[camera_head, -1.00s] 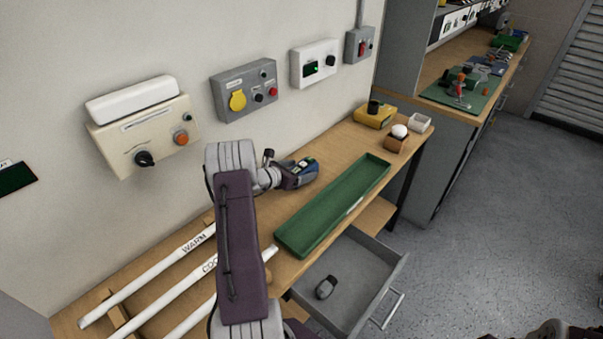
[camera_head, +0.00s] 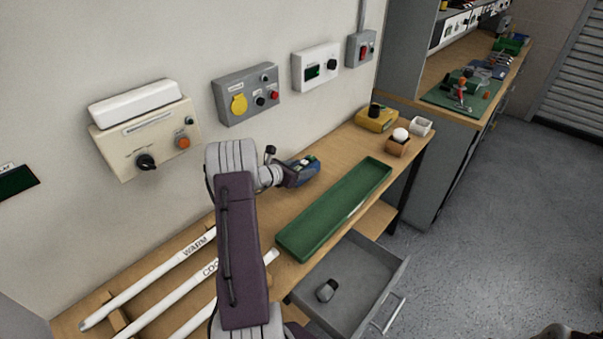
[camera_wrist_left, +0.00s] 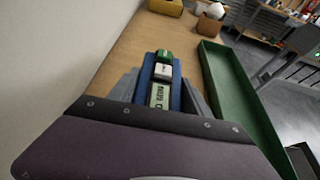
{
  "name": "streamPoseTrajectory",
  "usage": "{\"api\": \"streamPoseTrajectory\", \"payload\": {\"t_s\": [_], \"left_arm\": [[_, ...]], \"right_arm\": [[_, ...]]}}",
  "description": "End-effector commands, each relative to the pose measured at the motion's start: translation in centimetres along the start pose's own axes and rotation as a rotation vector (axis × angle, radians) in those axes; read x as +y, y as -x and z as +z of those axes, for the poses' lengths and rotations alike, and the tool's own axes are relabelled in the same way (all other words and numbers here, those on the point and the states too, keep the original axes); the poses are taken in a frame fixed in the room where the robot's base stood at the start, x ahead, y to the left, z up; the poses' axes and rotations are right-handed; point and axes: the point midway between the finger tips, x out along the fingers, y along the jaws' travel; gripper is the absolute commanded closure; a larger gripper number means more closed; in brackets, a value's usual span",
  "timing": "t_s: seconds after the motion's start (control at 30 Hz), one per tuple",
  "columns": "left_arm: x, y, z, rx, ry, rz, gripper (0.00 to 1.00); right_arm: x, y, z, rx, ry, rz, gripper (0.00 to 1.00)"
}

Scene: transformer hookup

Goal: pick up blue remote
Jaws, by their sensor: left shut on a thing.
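The blue remote (camera_wrist_left: 157,82) lies between the two fingers of my left gripper (camera_wrist_left: 158,86) in the left wrist view. It has a green button, a white button and a small display with dark lettering on its top face. My left gripper (camera_head: 303,170) is shut on it, low over the wooden bench, left of the green tray. In the head view the remote (camera_head: 306,164) shows only in part. I cannot tell whether it touches the bench top. My right gripper is not in view.
A long green tray (camera_head: 281,239) lies right of the left gripper. An open drawer (camera_head: 342,259) below holds a small dark object. White tubes (camera_head: 163,263) lie at the near left. A yellow box (camera_head: 376,121) and small containers stand at the far end. Control boxes (camera_head: 247,95) hang on the wall.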

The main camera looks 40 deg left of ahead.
Motion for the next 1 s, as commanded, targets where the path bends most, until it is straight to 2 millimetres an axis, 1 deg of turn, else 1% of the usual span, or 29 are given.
{"api": "streamPoseTrajectory", "payload": {"t_s": [0.03,0.07,0.17,0.4,0.5,0.6,0.7,1.0], "left_arm": [[0.1,0.5,1.2,-0.004,-0.004,0.002,0.92],[0.1,0.7,1.9,-0.004,-0.005,0.003,0.92],[-1.0,-0.7,3.7,-0.003,-0.005,-0.003,0.92],[-3.3,-4.1,8.8,-0.004,-0.005,-0.002,0.92],[-4.1,-5.2,10.5,-0.004,-0.004,-0.002,0.92],[-4.5,-6.0,11.6,-0.002,-0.003,-0.001,0.92],[-4.7,-6.4,12.1,-0.002,-0.002,0.001,0.92],[-4.8,-6.5,12.2,-0.001,0.000,0.001,0.92]], "right_arm": [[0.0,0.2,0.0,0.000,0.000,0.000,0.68],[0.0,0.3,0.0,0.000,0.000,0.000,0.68],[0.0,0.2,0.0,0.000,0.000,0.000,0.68],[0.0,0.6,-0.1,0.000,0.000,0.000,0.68],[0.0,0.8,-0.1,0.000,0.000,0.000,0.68],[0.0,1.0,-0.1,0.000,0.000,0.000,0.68],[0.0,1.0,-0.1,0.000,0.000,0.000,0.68],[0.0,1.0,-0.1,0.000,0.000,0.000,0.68]]}}
